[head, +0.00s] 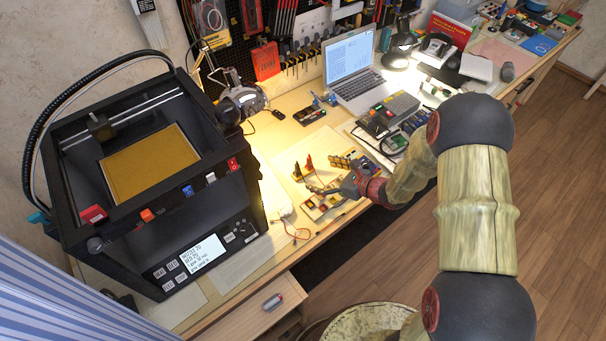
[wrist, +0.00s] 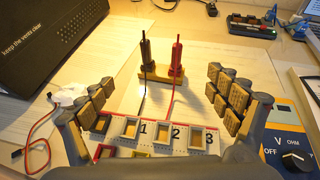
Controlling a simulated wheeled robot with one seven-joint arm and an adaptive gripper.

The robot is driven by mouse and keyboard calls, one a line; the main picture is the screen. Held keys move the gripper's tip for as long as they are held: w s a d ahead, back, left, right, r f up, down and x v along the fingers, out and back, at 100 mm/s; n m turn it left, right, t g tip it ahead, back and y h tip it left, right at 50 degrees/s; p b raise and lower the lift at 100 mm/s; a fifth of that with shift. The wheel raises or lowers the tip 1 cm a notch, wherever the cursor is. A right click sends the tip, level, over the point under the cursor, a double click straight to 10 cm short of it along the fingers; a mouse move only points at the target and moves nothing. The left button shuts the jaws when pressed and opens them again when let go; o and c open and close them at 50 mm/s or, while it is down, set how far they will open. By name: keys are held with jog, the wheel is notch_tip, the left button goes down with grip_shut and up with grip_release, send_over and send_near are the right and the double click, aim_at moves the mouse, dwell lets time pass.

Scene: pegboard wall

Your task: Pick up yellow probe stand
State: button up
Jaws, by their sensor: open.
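The yellow probe stand (wrist: 160,74) is a small yellow bar that stands on the desk, with a black probe (wrist: 145,56) and a red probe (wrist: 177,58) upright in it. It also shows in the head view (head: 298,173), small and in the desk's middle. My gripper (wrist: 160,92) is open and empty, with its padded fingers at the left and right of the wrist view. The stand is ahead of the fingertips, roughly centred between them and apart from both. In the head view my gripper (head: 345,188) is just right of the stand.
A tray with numbered slots (wrist: 155,133) lies below my fingers. A yellow multimeter (wrist: 288,145) lies close to the right finger. A red wire (wrist: 40,130) lies at the left. A black 3D printer (head: 150,160) stands left. A laptop (head: 352,70) stands at the back.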

aim_at(306, 173)
jog(key=shift+w+f+m, duration=0.25)
jog(key=shift+f+m, duration=0.05)
jog(key=shift+f, duration=0.2)
jog(key=b+x, duration=0.2)
jog(key=x, duration=0.5)
jog(key=shift+a+f+b, duration=0.1)
jog(key=shift+a+b, duration=0.1)
jog(key=shift+b, duration=0.15)
jog(key=shift+c, duration=0.2)
jog(key=shift+c, duration=1.1)
jog(key=c, duration=1.1)
jog(key=shift+c, duration=0.2)
